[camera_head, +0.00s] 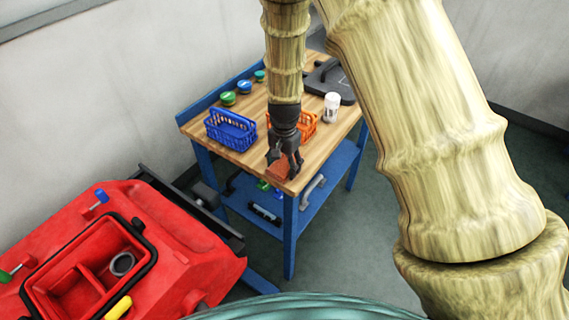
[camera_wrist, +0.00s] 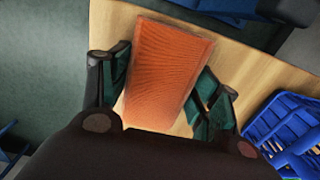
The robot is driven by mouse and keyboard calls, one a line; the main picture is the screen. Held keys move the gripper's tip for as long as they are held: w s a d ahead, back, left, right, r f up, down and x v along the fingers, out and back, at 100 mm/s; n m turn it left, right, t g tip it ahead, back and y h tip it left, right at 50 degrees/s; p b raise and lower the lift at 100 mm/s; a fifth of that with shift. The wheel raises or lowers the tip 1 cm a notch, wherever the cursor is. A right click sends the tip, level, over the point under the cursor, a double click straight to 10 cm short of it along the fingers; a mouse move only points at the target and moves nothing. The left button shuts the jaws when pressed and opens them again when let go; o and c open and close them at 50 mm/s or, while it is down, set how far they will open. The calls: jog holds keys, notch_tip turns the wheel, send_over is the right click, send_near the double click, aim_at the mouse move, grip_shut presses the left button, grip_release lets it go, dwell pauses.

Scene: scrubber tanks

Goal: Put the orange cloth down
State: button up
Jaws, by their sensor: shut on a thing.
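The orange cloth (camera_wrist: 168,65) shows as a folded, ribbed rectangle in the wrist view, between the two fingers of my gripper (camera_wrist: 160,90). In the head view the cloth (camera_head: 281,168) is a small orange-brown block at the fingertips of my gripper (camera_head: 285,163). My gripper is shut on it, at the near corner of the wooden worktable top (camera_head: 310,160). The cloth is over or close to the table's edge. I cannot tell whether it touches the wood.
A blue basket (camera_head: 231,130) and an orange basket (camera_head: 302,127) stand on the table behind my gripper. A white jar (camera_head: 331,107), a dark case (camera_head: 330,82) and green-lidded containers (camera_head: 228,98) stand farther back. A red scrubber tank (camera_head: 180,240) is at lower left.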

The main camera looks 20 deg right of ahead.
aim_at(285, 163)
jog(key=o, duration=0.9)
jog(key=shift+s+f, duration=0.15)
jog(key=shift+f, duration=0.2)
jog(key=shift+o, duration=0.8)
jog(key=shift+f, duration=0.15)
jog(key=shift+r, duration=0.2)
notch_tip(285, 163, up, 13)
jog(key=b, duration=0.2)
jog(key=shift+f, duration=0.1)
